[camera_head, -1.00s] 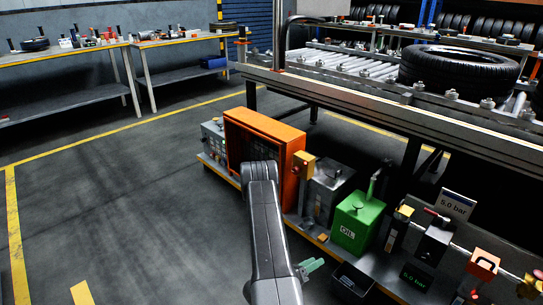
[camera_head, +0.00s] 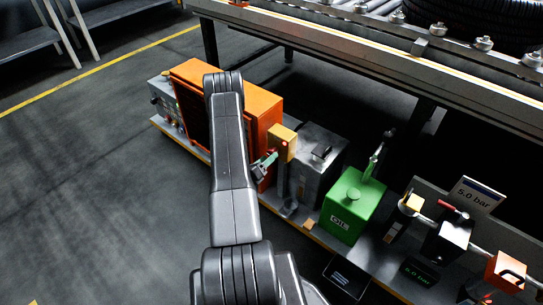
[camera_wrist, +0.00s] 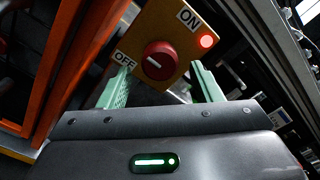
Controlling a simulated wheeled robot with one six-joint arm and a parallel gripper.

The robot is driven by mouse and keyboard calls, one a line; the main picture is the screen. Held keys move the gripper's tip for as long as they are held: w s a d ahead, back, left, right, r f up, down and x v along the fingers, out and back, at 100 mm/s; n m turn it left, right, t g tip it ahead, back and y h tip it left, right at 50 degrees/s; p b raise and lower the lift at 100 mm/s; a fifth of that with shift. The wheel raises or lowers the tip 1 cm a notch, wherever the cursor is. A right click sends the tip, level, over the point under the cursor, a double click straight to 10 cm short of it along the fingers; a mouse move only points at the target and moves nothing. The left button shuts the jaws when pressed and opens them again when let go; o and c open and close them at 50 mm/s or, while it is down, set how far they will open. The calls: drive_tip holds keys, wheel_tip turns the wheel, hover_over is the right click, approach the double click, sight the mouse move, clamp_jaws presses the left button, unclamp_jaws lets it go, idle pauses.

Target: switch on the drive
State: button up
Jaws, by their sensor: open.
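The drive switch is a yellow box (camera_head: 283,143) on a post, in the middle of the head view. In the wrist view its face (camera_wrist: 185,30) carries a red round knob (camera_wrist: 159,61), ON and OFF labels and a lit red lamp (camera_wrist: 206,41). The knob's white mark points left, towards the OFF side. My gripper (camera_head: 264,164) is open, just left of and below the box. In the wrist view its green fingers (camera_wrist: 160,75) are spread on either side of the knob. I cannot tell whether they touch it.
An orange cabinet (camera_head: 190,70) stands left of the switch, with a dark grey box (camera_head: 322,150) and a green oil can (camera_head: 352,204) to the right. The conveyor frame (camera_head: 340,50) runs above and behind. Open floor lies left.

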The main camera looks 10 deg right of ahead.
drive_tip(key=shift+x, duration=1.65)
drive_tip(key=c, duration=1)
